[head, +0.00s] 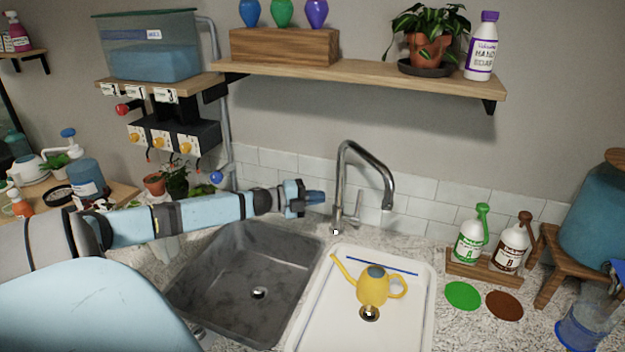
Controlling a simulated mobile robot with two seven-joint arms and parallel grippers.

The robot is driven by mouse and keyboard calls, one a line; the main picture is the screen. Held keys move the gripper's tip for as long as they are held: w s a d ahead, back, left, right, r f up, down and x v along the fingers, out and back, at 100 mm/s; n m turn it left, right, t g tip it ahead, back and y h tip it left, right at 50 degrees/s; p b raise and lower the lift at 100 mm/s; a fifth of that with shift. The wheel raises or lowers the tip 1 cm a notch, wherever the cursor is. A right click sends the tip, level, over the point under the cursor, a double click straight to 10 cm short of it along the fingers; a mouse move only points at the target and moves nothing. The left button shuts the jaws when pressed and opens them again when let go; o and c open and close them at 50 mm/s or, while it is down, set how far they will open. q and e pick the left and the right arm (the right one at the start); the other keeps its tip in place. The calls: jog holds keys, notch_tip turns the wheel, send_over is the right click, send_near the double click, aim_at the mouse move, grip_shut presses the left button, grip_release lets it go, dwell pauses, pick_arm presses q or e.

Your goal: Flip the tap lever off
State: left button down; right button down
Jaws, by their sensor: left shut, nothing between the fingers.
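The chrome tap (342,183) stands at the back of the sink, with its gooseneck spout curving right over the white basin. Its small lever (356,211) appears low on the right side of the tap body, too small to tell its exact tilt. No water stream is visible under the spout. My left gripper (316,197) reaches in from the left, shut and empty. Its fingertips point right at the lower tap body, just left of it in the picture; I cannot tell whether they touch. My right gripper is out of view.
A grey sink basin (200,285) lies below my left arm. The white basin (420,310) holds a yellow watering can (372,289) and a blue stick. Two bottles stand on a wooden stand (462,268) at right. A wooden shelf (370,75) hangs above.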

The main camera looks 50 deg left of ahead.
pick_arm(q)
jog(key=shift+s+a, duration=0.3)
jog(key=shift+s, duration=0.15)
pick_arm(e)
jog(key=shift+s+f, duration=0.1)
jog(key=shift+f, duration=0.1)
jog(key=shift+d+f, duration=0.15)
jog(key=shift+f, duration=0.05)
